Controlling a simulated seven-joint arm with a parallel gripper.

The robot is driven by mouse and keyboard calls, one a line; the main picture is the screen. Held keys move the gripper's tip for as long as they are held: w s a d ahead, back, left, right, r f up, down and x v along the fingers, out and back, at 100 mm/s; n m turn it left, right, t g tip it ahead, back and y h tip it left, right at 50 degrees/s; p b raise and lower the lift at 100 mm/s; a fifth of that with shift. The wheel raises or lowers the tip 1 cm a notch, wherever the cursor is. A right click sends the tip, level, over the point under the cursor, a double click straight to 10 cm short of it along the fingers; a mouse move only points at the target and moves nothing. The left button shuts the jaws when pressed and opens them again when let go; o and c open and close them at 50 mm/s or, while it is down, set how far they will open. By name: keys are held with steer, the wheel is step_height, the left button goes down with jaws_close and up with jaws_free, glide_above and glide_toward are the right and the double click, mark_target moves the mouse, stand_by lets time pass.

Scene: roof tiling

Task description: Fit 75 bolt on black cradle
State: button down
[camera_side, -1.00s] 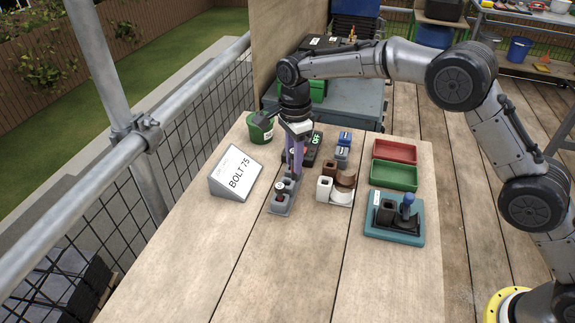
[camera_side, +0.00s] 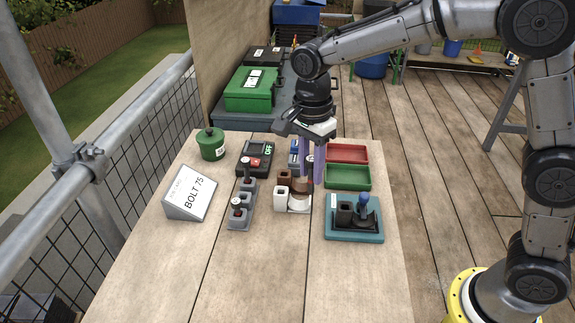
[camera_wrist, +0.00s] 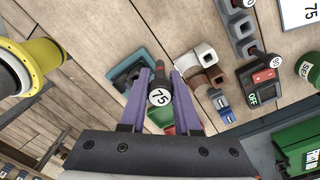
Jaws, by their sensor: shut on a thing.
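My gripper (camera_side: 312,182) with purple fingers is shut on a bolt (camera_wrist: 160,96) whose round white head reads 75 in the wrist view. It is held above the table, over the area of the brown and white blocks and trays. In the side view the fingers mostly hide the bolt.
A grey rack (camera_side: 240,218) holds other bolts. Behind it is a dark box with a green OFF display (camera_side: 257,158). A sign (camera_side: 190,195) reads BOLT 75. White block (camera_side: 281,198), red tray (camera_side: 347,153) and green tray (camera_side: 347,177) are nearby. The table front is clear.

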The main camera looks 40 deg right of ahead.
steer(key=s+d+r+m, duration=0.1)
steer(key=s+d+r, duration=0.2)
steer(key=s+d, duration=0.3)
steer(key=shift+w+d+f, duration=0.2)
steer(key=shift+w+f, duration=0.05)
steer(key=shift+f, duration=1.45)
steer(key=shift+w+d+f, duration=0.25)
steer(key=shift+f, duration=1.5)
steer(key=shift+w+d+f, duration=0.2)
steer(key=shift+w+f, duration=0.05)
steer(key=shift+f, duration=1.45)
steer(key=shift+f, duration=0.55)
steer(key=c, duration=0.5)
jaws_free()
steer(key=shift+c, duration=0.2)
step_height(320, 180, up, 7)
